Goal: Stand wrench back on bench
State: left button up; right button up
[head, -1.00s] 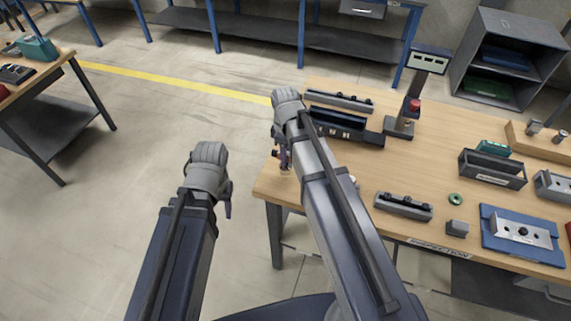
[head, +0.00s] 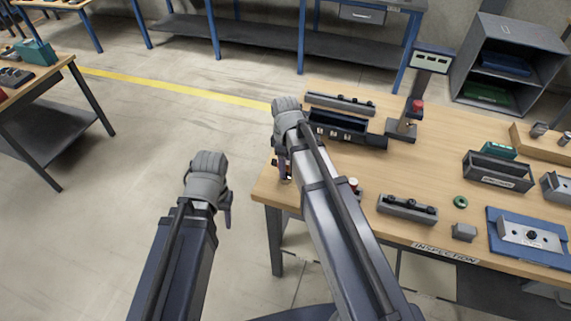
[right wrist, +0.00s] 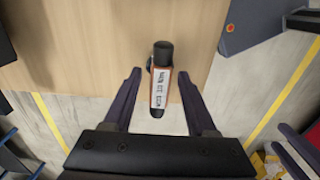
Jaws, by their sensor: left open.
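The bench (head: 430,165) is a wooden-topped table with an "INSPECTION" label on its front edge. My right gripper (head: 284,172) is over its near left corner, pointing down. In the right wrist view my right gripper (right wrist: 161,78) is open, its two dark fingers apart. A labelled object with a black end and orange-brown sides, seemingly the wrench (right wrist: 160,90), shows between them with a gap on each side. I cannot tell whether it stands or lies. The head view mostly hides it behind my arm. My left gripper (head: 228,208) hangs open and empty over the floor, left of the bench.
On the bench are a dark bin (head: 335,127), a grey block fixture (head: 407,208), a post with a display (head: 430,62), a green ring (head: 460,202) and a blue plate (head: 500,245). A small red-topped item (head: 353,183) is beside my right arm. Floor left of the bench is clear.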

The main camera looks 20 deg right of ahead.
notch_tip(320, 180, up, 12)
jog(key=p, duration=1.3)
jog(key=s+a+m+h, duration=0.1)
jog(key=s+a+m, duration=0.6)
jog(key=s+a, duration=0.3)
jog(key=s, duration=0.4)
jog(key=shift+s+a+r+m+b, duration=0.2)
jog(key=shift+a+r+m+b, duration=0.05)
jog(key=shift+m+b, duration=0.1)
jog(key=shift+f, duration=0.1)
